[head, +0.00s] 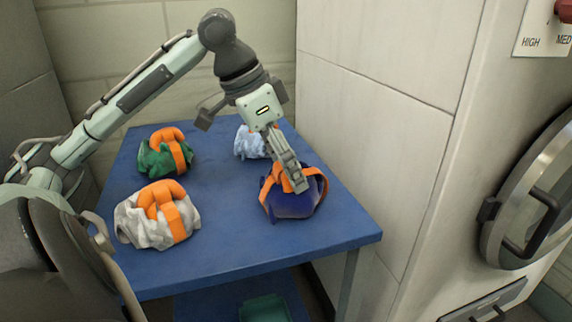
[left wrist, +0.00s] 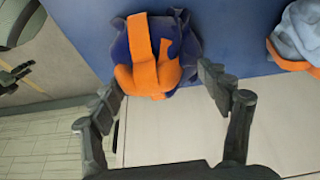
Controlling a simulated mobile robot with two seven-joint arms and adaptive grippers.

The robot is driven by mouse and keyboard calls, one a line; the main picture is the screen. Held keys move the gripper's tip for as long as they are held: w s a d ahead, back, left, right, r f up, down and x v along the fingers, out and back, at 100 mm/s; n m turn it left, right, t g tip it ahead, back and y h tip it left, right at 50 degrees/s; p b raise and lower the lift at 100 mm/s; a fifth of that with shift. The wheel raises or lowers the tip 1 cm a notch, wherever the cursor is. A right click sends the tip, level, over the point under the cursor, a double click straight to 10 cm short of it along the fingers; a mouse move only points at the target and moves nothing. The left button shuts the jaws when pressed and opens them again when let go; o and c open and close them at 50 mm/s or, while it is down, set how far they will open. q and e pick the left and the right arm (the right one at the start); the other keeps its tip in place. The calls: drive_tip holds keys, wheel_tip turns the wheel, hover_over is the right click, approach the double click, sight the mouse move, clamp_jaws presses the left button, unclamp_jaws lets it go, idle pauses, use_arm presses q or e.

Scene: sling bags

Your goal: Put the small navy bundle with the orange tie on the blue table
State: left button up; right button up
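The navy bundle with an orange tie (head: 292,204) sits at the right side of the blue table (head: 250,247). My left gripper (head: 294,178) points down over it in the head view, overlapping its orange strap. In the left wrist view my left gripper (left wrist: 163,90) is open, its fingers apart on either side of the bundle's near end. The navy bundle (left wrist: 188,42) and its orange loop show just beyond and between the fingertips. Whether the fingers touch it, I cannot tell.
A green bundle (head: 151,160), a grey-white bundle (head: 135,226) and a light blue bundle (head: 247,145), all orange-tied, share the table. A white wall panel (head: 385,130) stands close on the right. A green bin (head: 266,309) is below the table. The table's front middle is clear.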

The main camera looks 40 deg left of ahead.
use_arm(q)
drive_tip(key=shift+o, duration=1.1)
drive_tip(key=shift+r, duration=0.1)
drive_tip(key=shift+a+r, duration=0.1)
drive_tip(key=shift+r, duration=0.2)
drive_tip(key=p+v, duration=0.1)
drive_tip(key=v, duration=1)
use_arm(e)
drive_tip(key=x, duration=0.3)
drive_tip(key=shift+w+a+f, duration=0.1)
drive_tip(key=shift+a+f, duration=0.25)
use_arm(q)
drive_tip(key=shift+s+r, duration=0.1)
